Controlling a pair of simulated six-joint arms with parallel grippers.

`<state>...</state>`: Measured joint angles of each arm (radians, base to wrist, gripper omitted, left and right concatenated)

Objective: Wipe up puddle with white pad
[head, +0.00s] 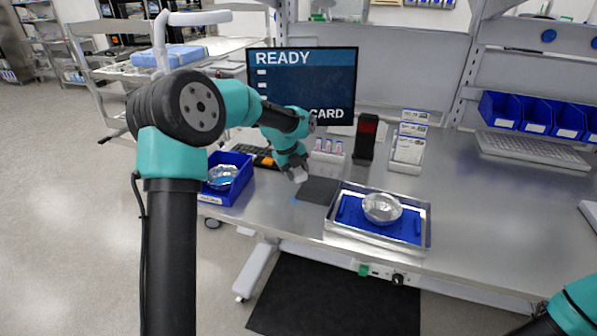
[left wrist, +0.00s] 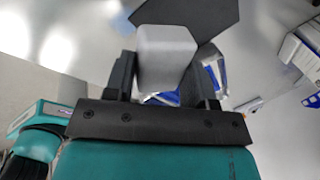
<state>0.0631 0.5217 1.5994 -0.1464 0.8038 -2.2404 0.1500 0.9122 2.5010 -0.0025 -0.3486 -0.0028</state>
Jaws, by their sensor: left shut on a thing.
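My left gripper (head: 297,170) is over the steel bench, just behind and left of a dark mat (head: 320,190). It is shut on the white pad (left wrist: 166,58), which stands between its two fingers (left wrist: 165,82) in the left wrist view. The pad also shows as a small pale block (head: 300,176) below the gripper in the head view. I cannot tell whether the pad touches the bench. A small blue patch (head: 294,201) lies at the mat's left edge; I cannot tell whether it is the puddle. My right gripper is out of view.
A steel tray (head: 334,226) with a blue liner and a silver bowl (head: 382,208) stands right of the mat. A blue bin (head: 240,192) is at the left bench edge. A vial rack (head: 327,160), a black device (head: 366,138) and a screen (head: 305,85) stand behind.

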